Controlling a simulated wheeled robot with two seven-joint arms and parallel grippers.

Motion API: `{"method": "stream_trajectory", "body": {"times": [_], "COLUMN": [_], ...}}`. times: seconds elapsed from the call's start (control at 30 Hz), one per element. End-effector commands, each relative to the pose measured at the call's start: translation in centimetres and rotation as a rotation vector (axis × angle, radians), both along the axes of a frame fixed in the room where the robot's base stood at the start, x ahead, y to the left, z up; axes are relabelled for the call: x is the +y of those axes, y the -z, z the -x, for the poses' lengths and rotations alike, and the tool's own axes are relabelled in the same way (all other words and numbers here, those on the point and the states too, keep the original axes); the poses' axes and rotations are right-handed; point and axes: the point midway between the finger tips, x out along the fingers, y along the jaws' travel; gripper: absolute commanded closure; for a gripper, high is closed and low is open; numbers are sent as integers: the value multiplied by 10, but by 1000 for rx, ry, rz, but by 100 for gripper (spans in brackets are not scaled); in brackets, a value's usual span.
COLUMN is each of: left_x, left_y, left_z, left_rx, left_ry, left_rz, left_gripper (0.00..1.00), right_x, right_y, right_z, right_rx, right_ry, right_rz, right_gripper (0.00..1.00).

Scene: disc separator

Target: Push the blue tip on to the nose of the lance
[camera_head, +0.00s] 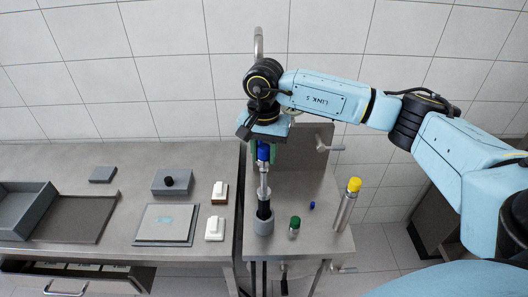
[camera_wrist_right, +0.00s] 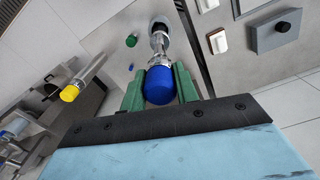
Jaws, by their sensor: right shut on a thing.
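My right gripper (camera_head: 264,151) points down over the right-hand bench, and its green fingers are shut on a rounded blue piece (camera_head: 263,153). In the right wrist view the blue piece (camera_wrist_right: 160,86) sits between the two fingers (camera_wrist_right: 160,90). A silver shaft, the lance (camera_head: 264,181), lies in line just below the blue piece, upright. I cannot tell how far the blue piece is seated on it. The lance's dark lower end stands in a round grey holder (camera_head: 263,226). A small separate blue piece (camera_head: 312,205) lies on the bench to the right. My left gripper is not seen.
An upright panel (camera_head: 314,140) stands behind. A gap separates the left bench (camera_head: 110,222), which holds a grey box (camera_head: 172,182) and white switches (camera_head: 215,228).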

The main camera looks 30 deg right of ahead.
Motion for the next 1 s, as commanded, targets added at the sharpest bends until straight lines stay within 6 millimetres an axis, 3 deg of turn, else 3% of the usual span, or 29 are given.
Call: {"method": "stream_trajectory", "body": {"times": [0.97, 1.0], "left_x": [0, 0], "left_y": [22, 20], "left_z": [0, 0], "left_rx": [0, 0], "left_ry": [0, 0], "left_rz": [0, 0], "left_gripper": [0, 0], "right_x": [0, 0], "right_y": [26, 25], "right_z": [1, 1], "right_rx": [3, 3], "right_ry": [0, 0], "right_rz": [1, 1], "right_gripper": [97, 65]}}
